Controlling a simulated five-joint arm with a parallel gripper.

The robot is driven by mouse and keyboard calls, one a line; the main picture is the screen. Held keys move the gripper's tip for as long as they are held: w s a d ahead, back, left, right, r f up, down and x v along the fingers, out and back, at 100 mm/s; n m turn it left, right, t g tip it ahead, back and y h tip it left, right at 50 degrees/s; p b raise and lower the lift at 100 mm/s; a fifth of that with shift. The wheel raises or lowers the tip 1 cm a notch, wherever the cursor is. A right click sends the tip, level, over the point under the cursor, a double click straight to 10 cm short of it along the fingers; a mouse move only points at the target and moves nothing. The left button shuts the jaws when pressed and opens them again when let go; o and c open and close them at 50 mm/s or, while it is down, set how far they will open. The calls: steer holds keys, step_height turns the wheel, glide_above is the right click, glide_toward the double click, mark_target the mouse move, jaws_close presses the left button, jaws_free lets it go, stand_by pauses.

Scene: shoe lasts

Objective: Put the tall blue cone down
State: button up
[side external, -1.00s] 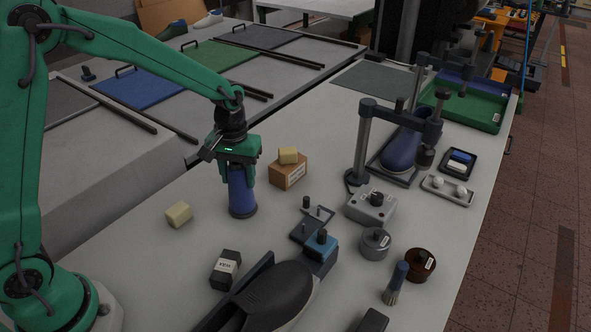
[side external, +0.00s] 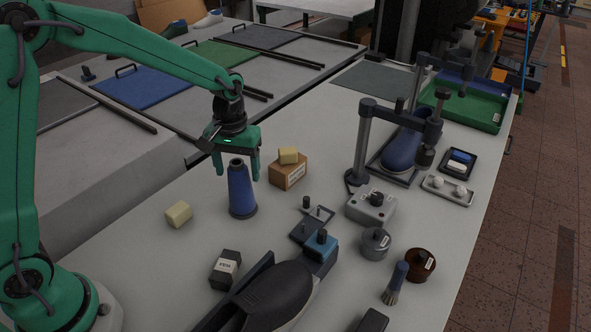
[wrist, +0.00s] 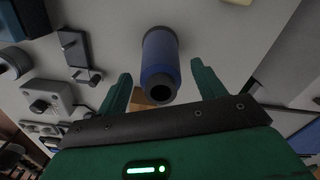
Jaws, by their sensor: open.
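The tall blue cone (side external: 241,190) stands upright on the grey table, its dark base flat on the surface. My gripper (side external: 238,176) is open above it, with the two green fingers spread to either side of the cone's top and not touching it. In the wrist view the cone (wrist: 161,62) shows its dark open top, between and beyond the parted fingers of my gripper (wrist: 160,80). Nothing is held.
A cardboard box (side external: 288,173) with a yellow block (side external: 289,155) on top stands right of the cone. Another yellow block (side external: 179,214) lies to its left. A small dark box (side external: 225,267) and a black shoe (side external: 272,295) are in front. The table around the cone's base is clear.

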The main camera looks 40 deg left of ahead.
step_height(320, 180, up, 10)
stand_by(0.5)
stand_by(0.3)
steer(key=shift+s+a+r, duration=0.1)
steer(key=shift+s+r, duration=0.3)
steer(key=shift+s, duration=0.05)
steer(key=s+a+r+m+t, duration=0.1)
steer(key=s+m+t, duration=0.1)
steer(key=s, duration=0.7)
steer(key=s+a+r+m+t, duration=0.2)
steer(key=s+t, duration=0.1)
steer(key=s, duration=0.7)
steer(key=shift+s+a+r+m+t, duration=0.15)
steer(key=shift+s+a+m+t, duration=0.05)
steer(key=shift+s+m+t, duration=0.1)
stand_by(0.3)
